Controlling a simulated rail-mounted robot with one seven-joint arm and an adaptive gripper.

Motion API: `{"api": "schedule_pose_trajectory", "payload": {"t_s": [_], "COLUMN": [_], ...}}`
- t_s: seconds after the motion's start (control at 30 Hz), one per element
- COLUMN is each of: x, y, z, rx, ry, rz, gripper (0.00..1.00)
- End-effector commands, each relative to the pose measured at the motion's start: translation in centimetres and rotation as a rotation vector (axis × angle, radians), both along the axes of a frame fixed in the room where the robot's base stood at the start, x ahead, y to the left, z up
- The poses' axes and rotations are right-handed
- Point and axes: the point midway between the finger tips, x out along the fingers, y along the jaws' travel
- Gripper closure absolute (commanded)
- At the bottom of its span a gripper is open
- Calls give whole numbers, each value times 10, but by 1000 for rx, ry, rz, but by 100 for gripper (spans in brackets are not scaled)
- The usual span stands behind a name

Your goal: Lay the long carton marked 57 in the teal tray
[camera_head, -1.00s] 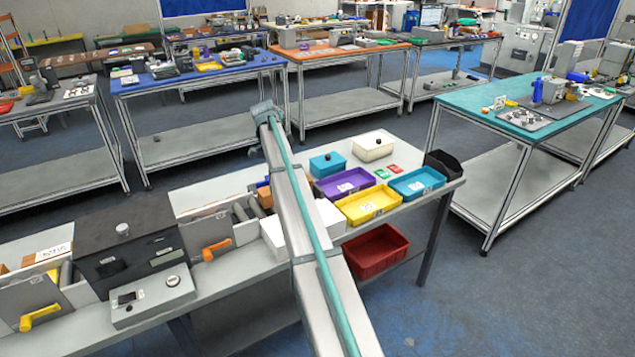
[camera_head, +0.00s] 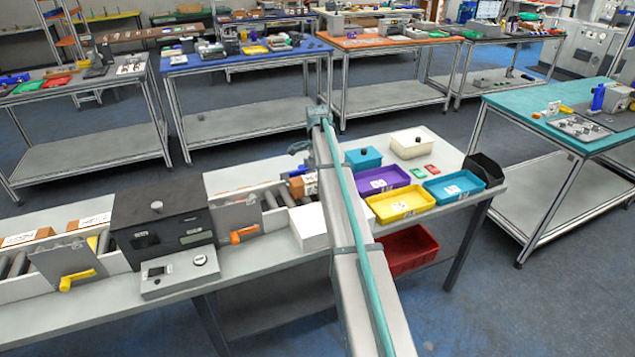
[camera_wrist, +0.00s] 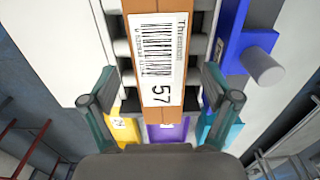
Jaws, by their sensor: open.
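The long carton marked 57 (camera_wrist: 161,100) is brown with a white barcode label. It lies between my gripper's fingers in the wrist view, with gaps on both sides. My gripper (camera_wrist: 160,99) is open and holds nothing. In the camera_head view the carton (camera_head: 303,186) is at the right end of the roller conveyor, partly hidden by my arm. My gripper shows small above it (camera_head: 299,148).
Yellow (camera_head: 372,207) and purple (camera_head: 362,184) trays stand between the conveyor and the teal tray. A red bin (camera_head: 411,253) sits lower. A dark scanner housing (camera_head: 160,225) spans the conveyor.

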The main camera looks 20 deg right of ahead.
Motion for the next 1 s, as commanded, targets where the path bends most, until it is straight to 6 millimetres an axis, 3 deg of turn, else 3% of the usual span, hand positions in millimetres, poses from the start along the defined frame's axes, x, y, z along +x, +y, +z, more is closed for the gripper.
{"api": "schedule_pose_trajectory", "payload": {"t_s": [0.37,0.63,1.0], "x": [0,0,0], "y": [1,1,1], "z": [-42,-46,-46], "rx": [0,0,0], "ry": [1,0,1], "rz": [0,0,0], "gripper": [12,14,76]}}
